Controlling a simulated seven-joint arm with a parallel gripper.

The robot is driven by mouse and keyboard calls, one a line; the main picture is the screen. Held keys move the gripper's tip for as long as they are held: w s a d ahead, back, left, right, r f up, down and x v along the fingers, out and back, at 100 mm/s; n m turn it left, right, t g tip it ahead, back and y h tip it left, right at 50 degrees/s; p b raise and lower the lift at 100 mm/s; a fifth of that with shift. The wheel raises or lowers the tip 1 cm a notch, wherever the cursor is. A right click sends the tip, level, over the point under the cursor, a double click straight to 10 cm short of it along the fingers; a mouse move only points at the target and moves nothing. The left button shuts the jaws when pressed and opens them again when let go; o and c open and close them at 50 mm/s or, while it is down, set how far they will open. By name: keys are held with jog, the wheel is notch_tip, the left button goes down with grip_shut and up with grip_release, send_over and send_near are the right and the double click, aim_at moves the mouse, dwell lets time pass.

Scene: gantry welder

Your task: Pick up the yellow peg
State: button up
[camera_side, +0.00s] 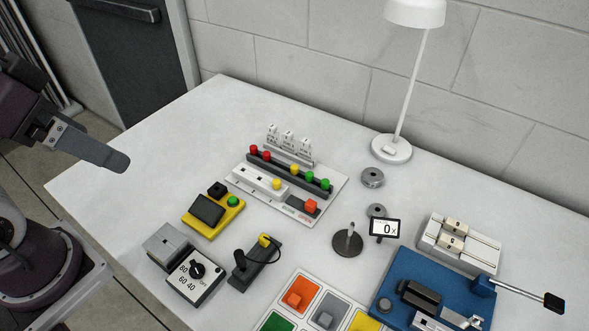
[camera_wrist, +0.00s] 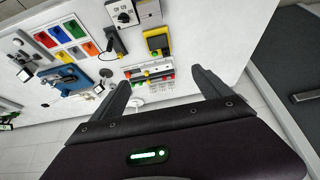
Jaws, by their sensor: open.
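A yellow peg (camera_side: 294,169) stands in the dark rack on the white board (camera_side: 332,197), between red pegs on its left and green pegs on its right. A second small yellow peg-like piece (camera_side: 277,183) sits in the white slotted block in front of that rack. My gripper (camera_wrist: 160,76) is open and empty. In the side view it is at the left edge, above and well away from the board, with one finger clearly visible. In the wrist view the board (camera_wrist: 150,72) shows small between the fingers; the pegs are hard to tell apart there.
Upright white tags (camera_side: 288,142) stand behind the rack. A lamp (camera_side: 391,148) stands behind right. The table's left part is clear.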

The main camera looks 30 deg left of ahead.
jog(key=c, duration=0.9)
jog(key=shift+o, duration=0.2)
jog(key=shift+w, duration=0.1)
jog(key=m+g, duration=0.6)
jog(key=m, duration=0.9)
send_over(295, 166)
notch_tip(295, 166, down, 19)
jog(key=shift+d+r, duration=0.1)
jog(key=shift+r, duration=0.05)
notch_tip(295, 166, down, 7)
